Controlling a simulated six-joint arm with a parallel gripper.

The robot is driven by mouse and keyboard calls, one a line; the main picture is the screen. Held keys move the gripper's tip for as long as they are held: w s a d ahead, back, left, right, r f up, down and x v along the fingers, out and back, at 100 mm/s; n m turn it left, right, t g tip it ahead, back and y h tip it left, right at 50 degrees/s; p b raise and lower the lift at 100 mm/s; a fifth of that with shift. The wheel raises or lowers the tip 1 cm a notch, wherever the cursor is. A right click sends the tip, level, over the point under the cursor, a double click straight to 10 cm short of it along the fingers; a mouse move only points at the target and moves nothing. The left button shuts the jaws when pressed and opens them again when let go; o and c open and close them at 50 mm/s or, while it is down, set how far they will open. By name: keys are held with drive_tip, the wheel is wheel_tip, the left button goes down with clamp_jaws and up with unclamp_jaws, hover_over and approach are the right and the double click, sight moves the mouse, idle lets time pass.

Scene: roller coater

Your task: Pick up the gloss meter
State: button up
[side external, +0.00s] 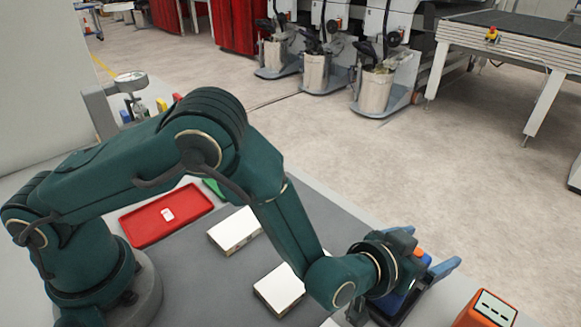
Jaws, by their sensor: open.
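White blocks lie on the grey mat, one in the middle (234,231) and one nearer the front (279,289). A red tray (140,236) holding a small white item lies at left. A grey instrument stand (100,107) is at the back left. Machines stand on the floor beyond.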

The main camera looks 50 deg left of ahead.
clamp_jaws()
idle(0.3)
